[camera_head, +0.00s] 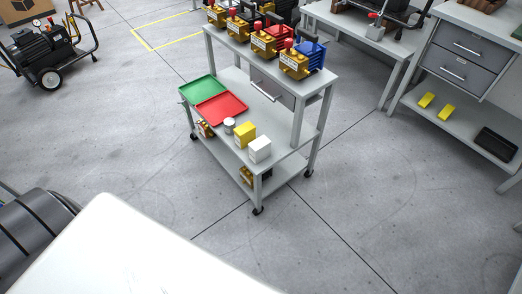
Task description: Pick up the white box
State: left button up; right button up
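The white box (260,149) is a small cube-like box on the middle shelf of a grey wheeled cart (283,166), near the shelf's front right corner. A yellow box (244,134) stands just to its left and slightly behind. A small grey-white cylinder (229,125) is further left along the same shelf. Neither of my grippers shows in the head view, so I cannot see their state.
A red tray (222,108) and a green tray (203,88) lie on the shelf's left part. Several yellow devices (263,41) stand on the cart's top. A workbench (455,113) is at right, a compressor (37,50) at left. Floor in front of the cart is mostly clear.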

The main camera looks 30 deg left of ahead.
aim_at(259, 149)
jog(key=i+j, duration=0.1)
jog(key=j, duration=0.4)
jog(key=i+j+z, duration=0.1)
jog(key=j, duration=0.45)
jog(key=i+j, duration=0.1)
jog(key=j, duration=0.4)
